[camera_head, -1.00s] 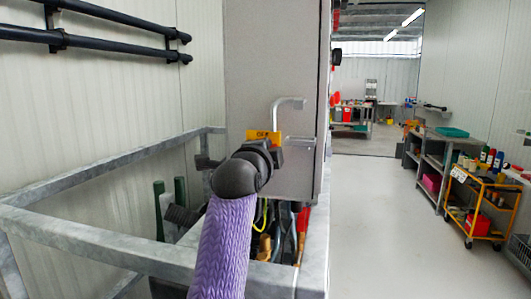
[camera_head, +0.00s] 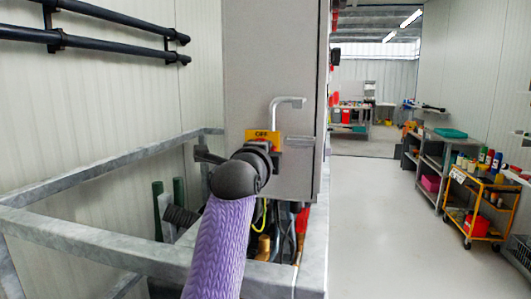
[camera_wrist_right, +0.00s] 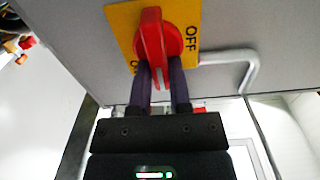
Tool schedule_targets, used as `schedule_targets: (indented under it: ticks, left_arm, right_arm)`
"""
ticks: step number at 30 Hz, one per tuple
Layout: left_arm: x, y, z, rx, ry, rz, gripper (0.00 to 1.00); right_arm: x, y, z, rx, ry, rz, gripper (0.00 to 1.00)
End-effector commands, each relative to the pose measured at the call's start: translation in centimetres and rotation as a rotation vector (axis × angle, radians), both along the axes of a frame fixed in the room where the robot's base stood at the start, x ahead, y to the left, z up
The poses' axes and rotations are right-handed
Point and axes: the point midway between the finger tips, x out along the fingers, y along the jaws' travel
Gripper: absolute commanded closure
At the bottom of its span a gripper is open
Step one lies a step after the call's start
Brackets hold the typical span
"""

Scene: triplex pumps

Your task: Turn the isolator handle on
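The isolator handle (camera_wrist_right: 152,38) is a red knob with a raised ridge on a yellow plate (camera_wrist_right: 184,22), on the grey cabinet front. In the right wrist view "OFF" stands right of the knob and a partly hidden label at lower left. The ridge runs nearly up and down that picture, not towards "OFF". My right gripper (camera_wrist_right: 162,80) has one finger on each side of the ridge's lower end, with some gap visible; firm contact cannot be told. In the head view my right wrist covers the knob, and the plate's top (camera_head: 263,134) shows "OFF". My left gripper is out of view.
A bent metal cabinet handle (camera_head: 287,103) sticks out just above the plate. A grey metal frame (camera_head: 105,245) surrounds the space below, with cables inside. Black pipes (camera_head: 100,28) run along the left wall. The floor to the right is clear up to a yellow trolley (camera_head: 484,205).

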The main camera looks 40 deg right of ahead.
Motion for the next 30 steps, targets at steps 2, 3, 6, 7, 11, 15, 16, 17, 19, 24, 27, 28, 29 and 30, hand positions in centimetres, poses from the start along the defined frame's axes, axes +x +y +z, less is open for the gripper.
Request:
schedule_targets:
  ticks: [2,3,6,7,11,15,16,17,19,24,27,28,29,30]
  left_arm:
    - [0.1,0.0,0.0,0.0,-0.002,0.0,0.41]
    - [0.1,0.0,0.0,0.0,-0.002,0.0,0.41]
    - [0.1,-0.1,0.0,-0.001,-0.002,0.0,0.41]
    - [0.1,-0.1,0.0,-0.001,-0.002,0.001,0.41]
    - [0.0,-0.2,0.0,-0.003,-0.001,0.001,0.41]
    - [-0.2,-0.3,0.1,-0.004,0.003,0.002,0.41]
    - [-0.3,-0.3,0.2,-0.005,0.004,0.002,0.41]
    - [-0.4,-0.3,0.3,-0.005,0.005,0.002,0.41]
    - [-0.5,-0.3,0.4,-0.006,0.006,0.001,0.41]
    - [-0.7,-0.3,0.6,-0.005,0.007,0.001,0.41]
    - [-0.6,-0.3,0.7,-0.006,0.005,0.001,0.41]
    - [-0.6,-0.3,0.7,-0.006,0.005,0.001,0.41]
    - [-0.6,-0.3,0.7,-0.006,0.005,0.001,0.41]
    - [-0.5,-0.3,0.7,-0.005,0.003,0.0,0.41]
  right_arm:
    - [0.0,0.0,-0.1,0.001,0.002,0.0,0.6]
    - [0.0,0.0,-0.1,0.001,0.002,0.0,0.52]
    - [0.0,0.0,-0.1,0.0,0.001,0.0,0.44]
    - [0.0,0.0,-0.1,0.0,0.001,0.0,0.44]
    - [0.0,0.0,0.0,-0.001,0.002,0.0,0.44]
    - [-0.4,0.6,0.0,-0.001,0.001,0.0,0.44]
    - [-0.7,0.9,0.0,-0.001,0.002,0.001,0.44]
    - [-1.1,1.3,0.1,-0.001,0.0,0.001,0.44]
    - [-2.1,2.4,0.0,-0.003,0.002,-0.001,0.44]
    - [-4.5,5.3,0.0,-0.004,0.002,-0.001,0.44]
    - [-5.6,6.6,0.0,-0.003,0.002,0.0,0.44]
    - [-5.8,6.9,0.0,-0.003,0.003,0.0,0.44]
    - [-6.0,7.1,0.0,-0.003,0.002,0.0,0.44]
    - [-6.2,7.3,0.0,-0.002,0.002,0.0,0.44]
